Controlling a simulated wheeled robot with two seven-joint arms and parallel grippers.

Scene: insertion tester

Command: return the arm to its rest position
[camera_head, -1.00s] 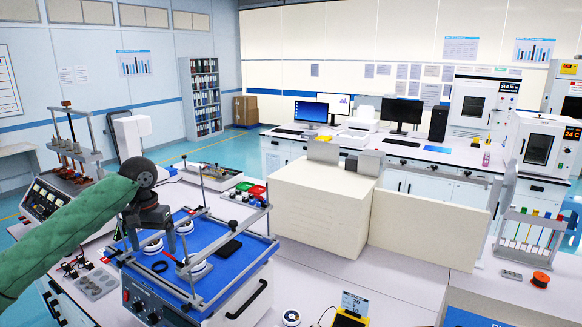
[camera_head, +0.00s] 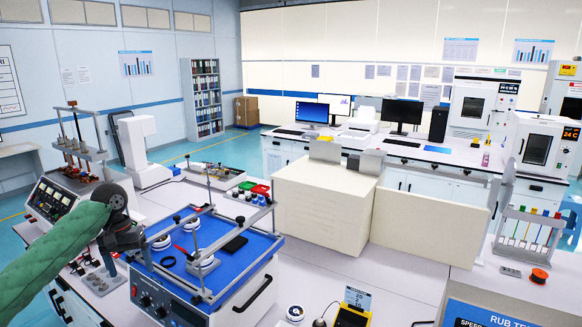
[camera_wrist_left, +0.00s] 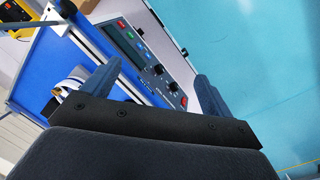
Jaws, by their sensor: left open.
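My left arm comes in from the left in a green sleeve. Its dark left gripper (camera_head: 128,241) is at the left edge of the blue-topped tester (camera_head: 222,262), in front of part of its frame. In the left wrist view the gripper's two blue-grey fingers stand wide apart, with nothing held between them (camera_wrist_left: 155,86). Beyond them are the tester's control panel (camera_wrist_left: 150,62) with its knobs and the blue floor. My right gripper is not in view.
White round pieces (camera_head: 201,262) and a black pad (camera_head: 235,244) are on the blue tester top. A metal-framed instrument (camera_head: 82,150) stands behind my arm at the left. A large cream box (camera_head: 322,205) stands right of the tester.

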